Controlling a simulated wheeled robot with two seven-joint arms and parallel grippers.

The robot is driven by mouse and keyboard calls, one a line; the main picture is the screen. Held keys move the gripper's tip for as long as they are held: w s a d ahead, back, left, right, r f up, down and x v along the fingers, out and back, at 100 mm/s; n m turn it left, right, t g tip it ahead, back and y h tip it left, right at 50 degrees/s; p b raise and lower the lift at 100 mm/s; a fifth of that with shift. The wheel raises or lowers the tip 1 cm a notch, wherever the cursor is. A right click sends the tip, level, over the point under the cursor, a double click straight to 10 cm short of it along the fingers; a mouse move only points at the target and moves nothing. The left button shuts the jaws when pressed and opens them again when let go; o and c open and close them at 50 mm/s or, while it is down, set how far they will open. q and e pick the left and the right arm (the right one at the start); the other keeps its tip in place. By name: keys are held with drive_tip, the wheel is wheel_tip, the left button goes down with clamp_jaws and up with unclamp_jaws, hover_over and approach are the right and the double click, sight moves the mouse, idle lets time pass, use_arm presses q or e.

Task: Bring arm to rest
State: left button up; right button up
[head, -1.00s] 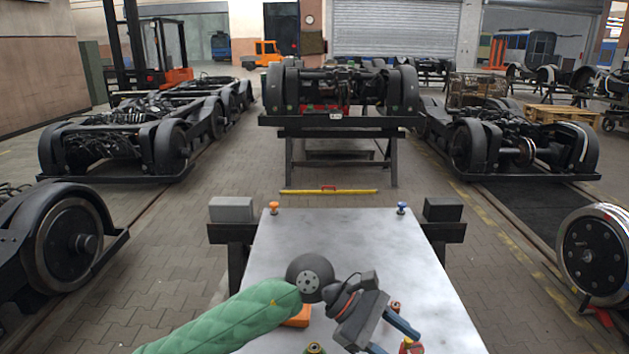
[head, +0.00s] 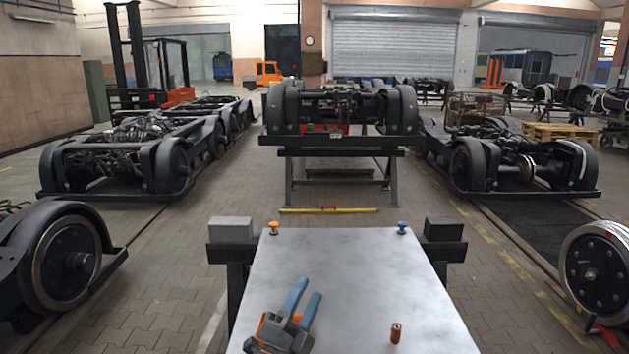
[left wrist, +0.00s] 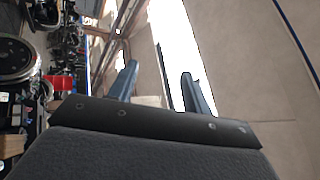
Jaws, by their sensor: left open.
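My left gripper (head: 310,287) is low in the head view, over the near left part of the grey worktable (head: 345,262). Its two blue fingers are apart and point away from me, with nothing between them. The same fingers show apart and empty in the left wrist view (left wrist: 159,70), against a pale floor and a bright strip. Most of my left arm is out of the head view. My right gripper is in neither view.
A small copper-coloured cylinder (head: 396,333) stands on the table's near right. An orange knob (head: 273,228) and a blue knob (head: 403,228) are at its far corners. A bogie (head: 335,115) rests on a stand beyond; more bogies stand on both sides.

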use_arm(q)
drive_tip(key=s+a+f+n+g+y, duration=0.35)
drive_tip(key=a+f+n+y, duration=0.3)
drive_tip(key=f, duration=0.55)
drive_tip(key=s+a+f+n+g+y, duration=0.3)
drive_tip(key=a+f+n+g+y, duration=0.15)
drive_tip(key=a+f+n, duration=0.5)
drive_tip(key=s+a+f+n+g, duration=0.2)
drive_tip(key=s+f+g, duration=0.3)
drive_tip(key=s+f, duration=0.4)
drive_tip(key=s+a+f+n+g, duration=0.15)
drive_tip(key=s+f+g, duration=0.4)
drive_tip(key=s, duration=0.55)
drive_tip(key=s+d+f, duration=0.1)
drive_tip(key=d+f, duration=0.1)
drive_tip(key=f, duration=1.5)
drive_tip(key=s+d+f+g, duration=0.1)
drive_tip(key=s+d+f, duration=0.1)
drive_tip(key=f, duration=1.4)
drive_tip(key=shift+s+f+h, duration=0.2)
drive_tip(key=shift+f+h, duration=0.1)
drive_tip(key=shift+f, duration=0.1)
